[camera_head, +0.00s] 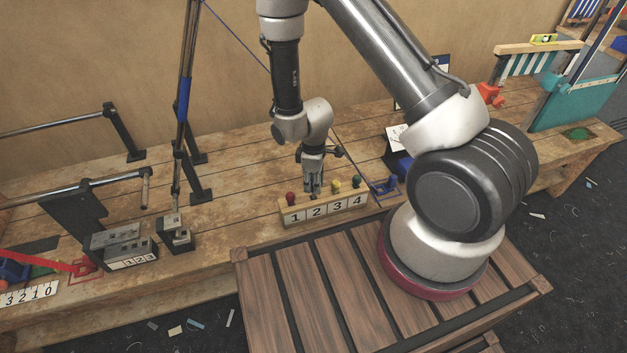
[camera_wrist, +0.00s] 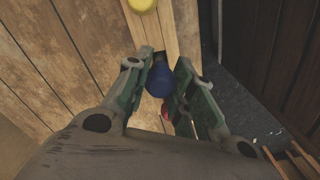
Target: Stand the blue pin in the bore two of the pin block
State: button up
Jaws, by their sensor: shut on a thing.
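The pin block (camera_head: 322,212) is a wooden bar on the bench with a white strip numbered 1 to 4. A red pin (camera_head: 291,198) stands at 1, a yellow pin (camera_head: 335,186) at 3 and a green pin (camera_head: 357,181) at 4. My gripper (camera_head: 313,188) points down over 2. In the wrist view my gripper (camera_wrist: 163,88) is shut on the blue pin (camera_wrist: 159,79), between the yellow pin (camera_wrist: 142,4) and the partly hidden red pin (camera_wrist: 165,110). The fingers hide the blue pin's lower end, so I cannot tell how deep it sits.
A blue fixture (camera_head: 387,186) stands just right of the block. Grey blocks numbered 1 to 3 (camera_head: 125,250) and dark metal posts (camera_head: 190,175) are to the left. The bench (camera_head: 240,195) is bare between these and the block. A slatted wooden platform (camera_head: 300,285) is in front.

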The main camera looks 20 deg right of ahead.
jog(key=shift+f, duration=1.8)
jog(key=o, duration=1.1)
jog(key=shift+r, duration=0.1)
notch_tip(320, 180, up, 12)
jog(key=shift+f, duration=0.1)
